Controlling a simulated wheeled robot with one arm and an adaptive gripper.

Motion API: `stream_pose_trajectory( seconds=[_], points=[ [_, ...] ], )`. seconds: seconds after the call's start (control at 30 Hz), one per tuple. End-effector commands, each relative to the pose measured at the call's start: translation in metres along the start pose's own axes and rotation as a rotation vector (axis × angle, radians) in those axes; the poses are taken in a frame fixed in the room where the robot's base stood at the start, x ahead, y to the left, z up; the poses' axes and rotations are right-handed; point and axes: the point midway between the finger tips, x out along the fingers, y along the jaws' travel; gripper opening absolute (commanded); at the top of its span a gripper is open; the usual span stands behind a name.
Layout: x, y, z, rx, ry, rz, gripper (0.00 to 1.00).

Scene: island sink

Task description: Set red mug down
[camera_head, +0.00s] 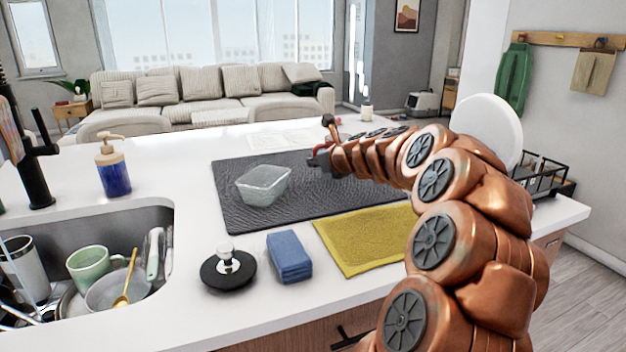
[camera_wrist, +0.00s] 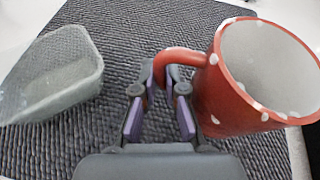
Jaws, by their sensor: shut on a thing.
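The red mug (camera_wrist: 228,104) with white dots and a pale inside is at the right of the wrist view. Its handle (camera_wrist: 178,56) reaches left between the fingertips of my gripper (camera_wrist: 160,85), which is shut on it. The mug is over or on the dark ribbed mat (camera_wrist: 120,25); I cannot tell whether its base touches. In the head view my gripper (camera_head: 322,158) is over the right half of the mat (camera_head: 235,215), and my arm hides most or all of the mug.
A clear glass container (camera_head: 262,186) sits on the mat, left of my gripper; it also shows in the wrist view (camera_wrist: 55,75). A black rack (camera_head: 545,175) stands right.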

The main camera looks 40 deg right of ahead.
Motion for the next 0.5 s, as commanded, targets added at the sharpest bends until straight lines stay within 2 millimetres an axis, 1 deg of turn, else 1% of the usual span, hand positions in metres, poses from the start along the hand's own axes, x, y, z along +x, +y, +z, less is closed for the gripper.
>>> stream_pose_trajectory(
  seconds=[0.17,0.4,0.5],
  points=[
    [0.003,0.001,-0.008,0.0,-0.002,-0.001,0.0],
    [0.015,0.006,-0.035,0.002,-0.002,0.002,0.0],
    [0.017,0.006,-0.04,-0.001,-0.002,0.001,0.0]
  ],
)
